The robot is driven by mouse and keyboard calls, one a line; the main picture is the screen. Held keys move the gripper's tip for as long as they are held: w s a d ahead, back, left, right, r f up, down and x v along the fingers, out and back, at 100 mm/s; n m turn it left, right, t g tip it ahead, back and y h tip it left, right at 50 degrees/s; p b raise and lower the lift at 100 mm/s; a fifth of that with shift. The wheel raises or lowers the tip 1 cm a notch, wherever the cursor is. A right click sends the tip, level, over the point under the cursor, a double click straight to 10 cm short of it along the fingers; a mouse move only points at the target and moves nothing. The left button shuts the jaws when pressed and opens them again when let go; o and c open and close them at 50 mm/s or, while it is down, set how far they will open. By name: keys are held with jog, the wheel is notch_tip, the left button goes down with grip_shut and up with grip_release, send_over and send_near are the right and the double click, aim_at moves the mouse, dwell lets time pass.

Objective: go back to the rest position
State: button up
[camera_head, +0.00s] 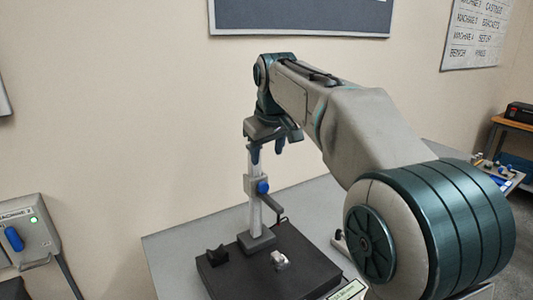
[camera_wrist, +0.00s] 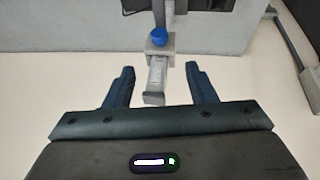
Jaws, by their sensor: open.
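My gripper (camera_head: 267,150) points down over the top of a stand with a light upright column (camera_head: 254,215) in the head view. The column carries a slider with a blue knob (camera_head: 263,187) and a side arm. In the wrist view my two fingers (camera_wrist: 160,70) are spread apart. The column's end (camera_wrist: 155,88) and the blue knob (camera_wrist: 159,37) appear between and beyond them. The fingers look clear of the column in the wrist view. Whether one finger touches its top cannot be told from the head view.
The stand rests on a dark plate (camera_head: 318,270) with a small black block (camera_head: 216,256) and a small pale metal piece (camera_head: 279,260). The plate lies on a grey table (camera_head: 180,245). A wall box (camera_head: 30,228) with a blue lever is at left. An orange-topped bench (camera_head: 512,122) is far right.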

jog(key=s+d+f+m, duration=0.3)
jog(key=s+d+f, duration=0.2)
jog(key=s+d, duration=0.55)
jog(key=s+d+f+m, duration=0.2)
jog(key=s+d+f, duration=0.1)
jog(key=s+f, duration=0.4)
jog(key=s+d+f+m+g+h, duration=0.1)
jog(key=s+d+f+m, duration=0.1)
jog(key=s+f, duration=0.5)
jog(key=s+d, duration=0.1)
jog(key=s, duration=0.3)
jog(key=shift+s+d, duration=0.3)
jog(key=shift+d, duration=0.05)
